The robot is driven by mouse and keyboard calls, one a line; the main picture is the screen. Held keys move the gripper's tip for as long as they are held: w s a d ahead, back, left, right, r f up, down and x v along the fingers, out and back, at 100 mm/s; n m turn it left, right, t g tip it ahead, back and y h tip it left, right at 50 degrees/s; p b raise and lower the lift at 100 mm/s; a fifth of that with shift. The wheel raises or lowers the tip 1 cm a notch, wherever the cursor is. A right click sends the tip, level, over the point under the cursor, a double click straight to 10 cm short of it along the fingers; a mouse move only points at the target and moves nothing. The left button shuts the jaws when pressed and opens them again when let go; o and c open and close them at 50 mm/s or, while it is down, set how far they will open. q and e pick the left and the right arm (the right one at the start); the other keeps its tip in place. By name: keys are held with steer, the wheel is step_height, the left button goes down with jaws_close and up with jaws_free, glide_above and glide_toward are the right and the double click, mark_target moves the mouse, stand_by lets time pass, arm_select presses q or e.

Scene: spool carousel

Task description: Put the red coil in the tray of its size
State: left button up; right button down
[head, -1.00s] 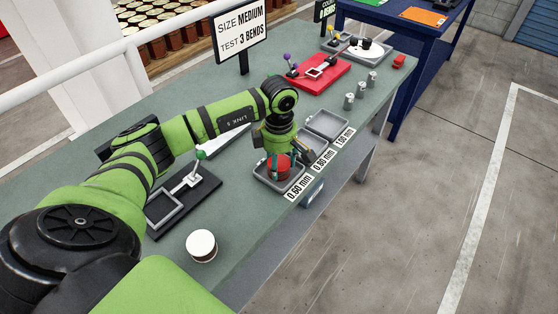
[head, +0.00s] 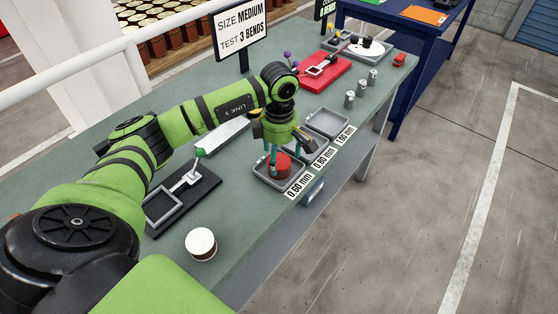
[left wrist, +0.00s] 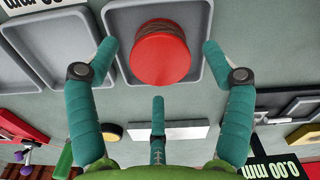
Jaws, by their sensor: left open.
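The red coil (head: 281,167) lies in the grey tray (head: 262,183) beside the 0.60 mm label (head: 299,186), the nearest of the row. The left wrist view shows the coil (left wrist: 160,55) from above, with a brown winding at its far edge, inside its tray (left wrist: 197,82). My left gripper (head: 281,153) is open just above the coil. In the left wrist view its teal fingers (left wrist: 159,68) are spread around the coil, apart from it. Farther trays stand by the 0.80 mm (head: 323,158) and 1.00 mm (head: 344,137) labels. My right gripper is not in view.
A white-topped spool (head: 201,243) stands at the near table edge. A black fixture with a green-knobbed lever (head: 184,196) is left of the trays. A sign (head: 240,29) reads SIZE MEDIUM, TEST 3 BENDS. Metal cylinders (head: 361,87) and a red fixture (head: 320,73) stand farther back.

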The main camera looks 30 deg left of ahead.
mark_target(279, 161)
arm_select(q)
step_height(279, 161, up, 10)
steer(key=b, duration=0.2)
steer(key=shift+b, duration=0.35)
steer(key=shift+f, duration=0.1)
